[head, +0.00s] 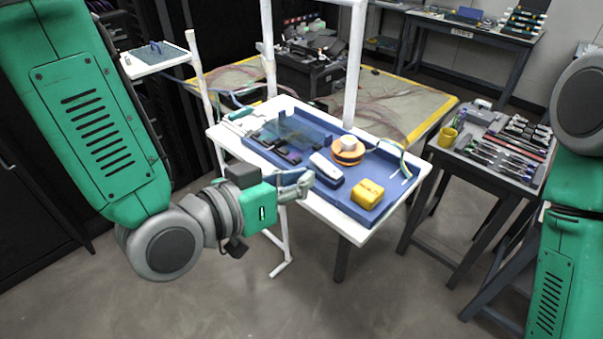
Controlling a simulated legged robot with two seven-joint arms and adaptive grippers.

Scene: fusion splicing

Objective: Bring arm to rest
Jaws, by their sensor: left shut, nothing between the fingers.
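My left arm (90,120), green with grey joints, comes in from the left and bends at a grey elbow low in the view. My left gripper (308,180) is shut and empty at the near left edge of the white table, in front of the blue tray (345,207). I cannot tell whether it touches the table edge. My right arm (560,270) shows only in part at the right edge of the view. Its gripper is out of view.
The white table (425,166) carries the blue tray, with a yellow block (368,194), an orange spool (347,151) and a white-and-blue device (326,169). A tool table (482,172) with a yellow cup (447,137) stands right. Grey floor in front is clear.

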